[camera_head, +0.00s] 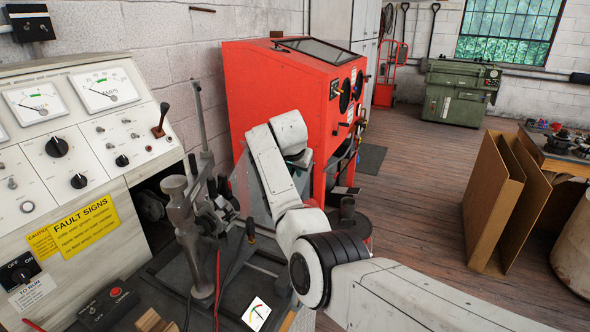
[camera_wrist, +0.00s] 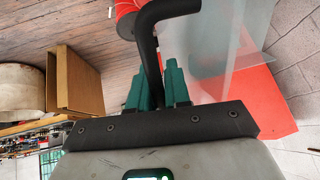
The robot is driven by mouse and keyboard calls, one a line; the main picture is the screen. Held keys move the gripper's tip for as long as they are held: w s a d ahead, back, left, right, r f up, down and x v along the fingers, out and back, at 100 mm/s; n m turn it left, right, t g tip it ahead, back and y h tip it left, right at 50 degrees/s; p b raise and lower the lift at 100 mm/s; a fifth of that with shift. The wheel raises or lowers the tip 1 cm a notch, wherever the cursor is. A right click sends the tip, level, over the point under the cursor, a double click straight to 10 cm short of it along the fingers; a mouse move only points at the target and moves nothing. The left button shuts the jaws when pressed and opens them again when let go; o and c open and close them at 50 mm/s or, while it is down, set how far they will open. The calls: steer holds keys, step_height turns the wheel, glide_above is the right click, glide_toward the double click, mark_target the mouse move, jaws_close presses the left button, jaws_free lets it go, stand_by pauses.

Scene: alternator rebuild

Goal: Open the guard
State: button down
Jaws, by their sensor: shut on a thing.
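The guard (camera_wrist: 218,62) is a clear, see-through panel at the upper right of the wrist view. A black bent bar (camera_wrist: 148,42), which looks like its handle, runs from the top down between the green fingers of my gripper (camera_wrist: 158,84). My gripper is shut on this bar. How the bar joins the panel is not clear. In the head view, part of a clear panel (camera_head: 244,186) shows beside the test bench, left of my white arm. My fingers are mostly hidden there, and I cannot tell the guard's angle.
The bench's meter panel (camera_head: 80,150) is at the left, with a grey clamp column (camera_head: 185,235) before it. A red cabinet (camera_head: 270,90) stands close behind my arm. Brown cardboard sheets (camera_head: 492,200) stand at the right. The wooden floor (camera_head: 425,180) between is clear.

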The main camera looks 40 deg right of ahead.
steer(key=c, duration=1.4)
jaws_free()
steer(key=shift+c, duration=0.2)
steer(key=b+v, duration=0.2)
steer(key=v, duration=0.8)
steer(key=shift+a+r, duration=0.15)
steer(key=shift+r, duration=0.15)
